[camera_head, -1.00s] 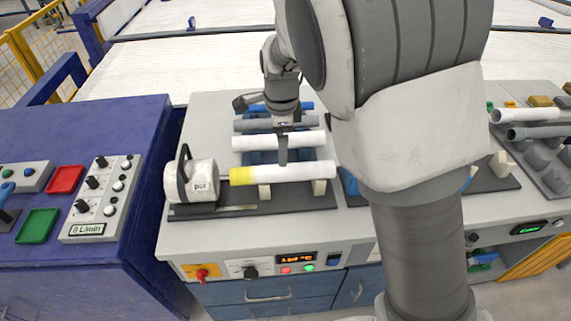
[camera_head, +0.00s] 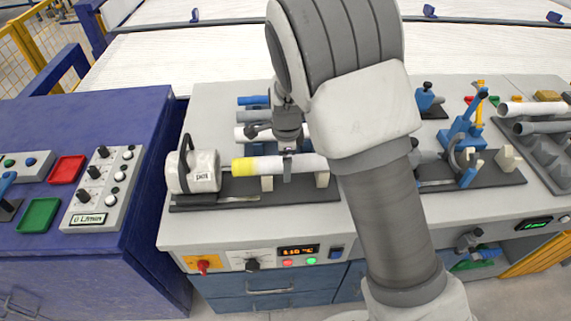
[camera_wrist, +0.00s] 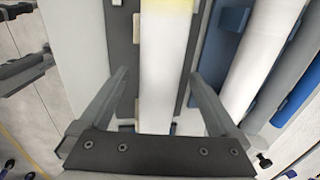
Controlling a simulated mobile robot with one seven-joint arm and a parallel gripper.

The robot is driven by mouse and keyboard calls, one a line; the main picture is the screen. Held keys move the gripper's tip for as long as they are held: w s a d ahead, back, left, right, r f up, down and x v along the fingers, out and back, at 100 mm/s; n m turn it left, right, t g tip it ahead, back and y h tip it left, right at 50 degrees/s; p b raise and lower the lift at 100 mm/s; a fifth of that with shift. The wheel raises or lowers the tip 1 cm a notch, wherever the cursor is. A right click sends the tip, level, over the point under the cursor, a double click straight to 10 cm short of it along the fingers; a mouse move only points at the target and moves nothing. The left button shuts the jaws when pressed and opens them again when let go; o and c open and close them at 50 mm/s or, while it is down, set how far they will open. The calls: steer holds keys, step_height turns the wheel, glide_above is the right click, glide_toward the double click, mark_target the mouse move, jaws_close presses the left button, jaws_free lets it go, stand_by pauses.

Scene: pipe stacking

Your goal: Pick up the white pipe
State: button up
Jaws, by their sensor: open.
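The white pipe with a yellow end (camera_head: 308,163) lies level on small supports on a dark base on the bench. In the wrist view the white pipe (camera_wrist: 164,75) runs between my two fingers. My gripper (camera_head: 287,167) is over the middle of this pipe. In the wrist view my gripper (camera_wrist: 160,80) is open, one finger on each side of the pipe, with gaps visible. I cannot tell how far the fingertips reach down beside it. A second white pipe (camera_head: 242,133) lies behind, partly hidden by my gripper.
A heater-like cylinder (camera_head: 201,172) stands left of the yellow end. Grey (camera_head: 252,116) and blue (camera_head: 254,100) pipes lie behind. A blue clamp fixture (camera_head: 466,140) stands to the right, with more pipes (camera_head: 535,108) at far right. My arm hides part of the bench.

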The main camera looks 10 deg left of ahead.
steer(key=shift+r, duration=0.1)
jaws_close()
stand_by(0.3)
